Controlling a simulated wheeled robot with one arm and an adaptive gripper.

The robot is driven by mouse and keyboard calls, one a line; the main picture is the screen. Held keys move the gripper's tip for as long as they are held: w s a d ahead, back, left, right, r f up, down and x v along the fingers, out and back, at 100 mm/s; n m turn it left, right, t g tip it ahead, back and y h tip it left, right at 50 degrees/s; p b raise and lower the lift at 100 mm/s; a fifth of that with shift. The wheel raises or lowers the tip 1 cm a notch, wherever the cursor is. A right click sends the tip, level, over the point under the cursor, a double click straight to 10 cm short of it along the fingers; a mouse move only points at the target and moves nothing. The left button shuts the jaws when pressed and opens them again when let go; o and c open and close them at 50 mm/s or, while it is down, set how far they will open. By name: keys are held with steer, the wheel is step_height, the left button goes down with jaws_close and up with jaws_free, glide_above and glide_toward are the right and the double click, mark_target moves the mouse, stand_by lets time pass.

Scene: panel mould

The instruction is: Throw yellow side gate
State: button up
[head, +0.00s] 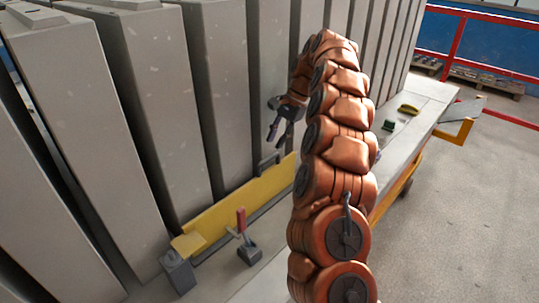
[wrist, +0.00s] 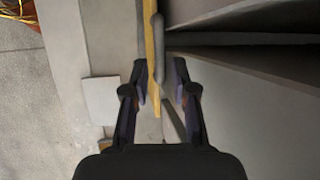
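The yellow side gate (head: 235,208) is a long, low yellow plate standing along the foot of the grey panels in the head view. A dark grey handle (head: 266,163) rises from its top edge. My gripper (head: 277,133) is above the gate, near the handle, pointing down. In the wrist view, my gripper (wrist: 160,82) is open. The gate's thin yellow top edge (wrist: 151,60) and the grey handle (wrist: 158,45) show between and ahead of the two fingers. I cannot tell whether a finger touches the handle. My arm hides the gate's far part.
A red-handled clamp (head: 244,240) stands on the grey ledge in front of the gate. Tall grey panels (head: 150,90) stand close behind it. A green item (head: 388,125) and a yellow item (head: 408,109) lie farther along the ledge. Open floor (head: 470,220) is at right.

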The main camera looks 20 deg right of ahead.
mark_target(269, 158)
steer(key=shift+p+x, duration=0.85)
steer(key=shift+x, duration=2.25)
jaws_close()
